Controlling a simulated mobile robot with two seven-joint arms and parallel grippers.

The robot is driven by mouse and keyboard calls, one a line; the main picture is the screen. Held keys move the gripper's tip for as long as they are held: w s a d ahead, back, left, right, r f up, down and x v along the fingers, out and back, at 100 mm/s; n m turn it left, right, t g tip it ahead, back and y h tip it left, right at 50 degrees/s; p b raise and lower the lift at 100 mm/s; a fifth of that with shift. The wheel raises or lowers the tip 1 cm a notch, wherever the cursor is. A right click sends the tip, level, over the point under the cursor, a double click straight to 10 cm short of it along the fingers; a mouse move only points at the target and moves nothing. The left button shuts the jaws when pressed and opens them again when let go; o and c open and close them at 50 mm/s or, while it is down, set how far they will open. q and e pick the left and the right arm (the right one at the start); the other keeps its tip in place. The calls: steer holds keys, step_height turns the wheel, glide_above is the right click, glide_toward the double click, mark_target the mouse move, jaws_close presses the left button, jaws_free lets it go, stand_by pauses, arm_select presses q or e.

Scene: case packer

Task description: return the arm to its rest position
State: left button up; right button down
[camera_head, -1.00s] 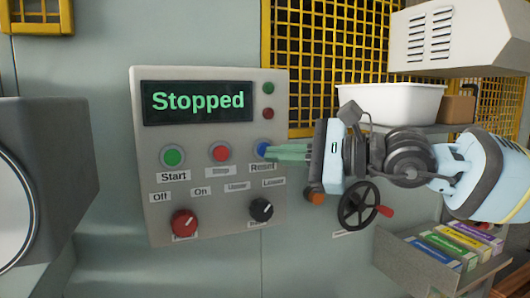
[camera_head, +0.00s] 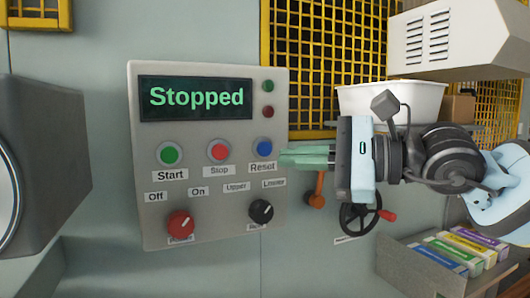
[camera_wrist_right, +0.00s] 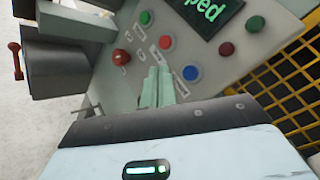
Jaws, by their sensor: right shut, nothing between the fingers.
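My right gripper (camera_head: 308,157) is shut and empty, its pale green fingers pointing left at the control panel (camera_head: 140,215). The fingertips are just right of the blue Reset button (camera_head: 264,147) and do not cover it. In the right wrist view the closed fingers (camera_wrist_right: 157,88) show in front of the panel, beside the blue button (camera_wrist_right: 191,74). The panel's display (camera_head: 196,98) reads "Stopped". My left gripper is not in view.
The panel also has a green Start button (camera_head: 170,154), a red Stop button (camera_head: 219,152) and two knobs. A handwheel (camera_head: 358,218) and an orange-ended lever (camera_head: 317,200) sit below my right gripper. A white bin (camera_head: 420,100) and a tray of cartons (camera_head: 400,262) stand at right.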

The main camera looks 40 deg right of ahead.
stand_by(0.7)
